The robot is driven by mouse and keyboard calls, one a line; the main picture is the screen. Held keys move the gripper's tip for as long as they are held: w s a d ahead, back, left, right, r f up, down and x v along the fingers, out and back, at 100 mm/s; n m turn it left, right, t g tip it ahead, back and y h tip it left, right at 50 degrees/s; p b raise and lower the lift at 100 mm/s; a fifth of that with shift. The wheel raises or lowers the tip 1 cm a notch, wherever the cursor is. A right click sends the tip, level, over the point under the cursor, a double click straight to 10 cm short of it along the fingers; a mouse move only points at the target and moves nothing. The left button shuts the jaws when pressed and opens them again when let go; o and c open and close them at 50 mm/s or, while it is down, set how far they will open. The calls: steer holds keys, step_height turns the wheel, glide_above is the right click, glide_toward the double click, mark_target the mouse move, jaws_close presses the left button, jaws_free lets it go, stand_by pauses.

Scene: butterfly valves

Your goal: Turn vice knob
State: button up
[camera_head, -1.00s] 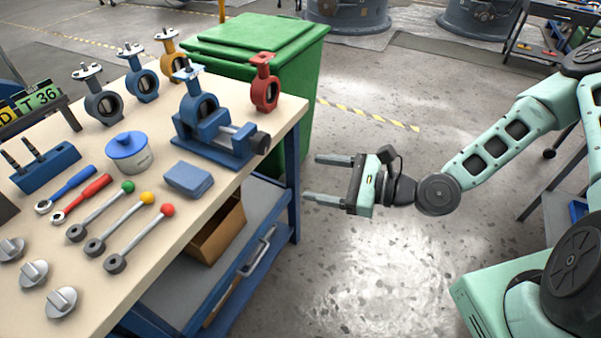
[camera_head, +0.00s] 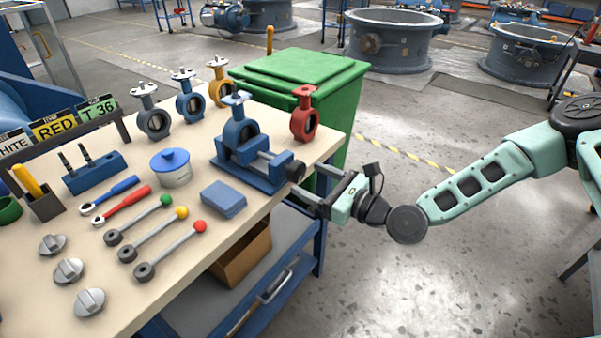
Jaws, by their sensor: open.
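The blue vice (camera_head: 250,163) stands near the right edge of the workbench, with a blue butterfly valve (camera_head: 238,132) held upright in it. Its dark round knob (camera_head: 294,171) is at the right end of the vice, facing my gripper. My gripper (camera_head: 316,186) is at the bench's right edge, pointing left. Its two fingers are spread apart, one beyond and one nearer than the knob's line. The fingertips are close to the knob; I cannot tell whether they touch or surround it. Nothing shows between the fingers clear of the bench.
A blue block (camera_head: 223,198) lies in front of the vice. A green bin (camera_head: 300,75) stands behind the bench (camera_head: 185,268). The floor to the right is open.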

mark_target(301, 175)
steer(key=shift+x, duration=1.95)
steer(key=c, duration=1)
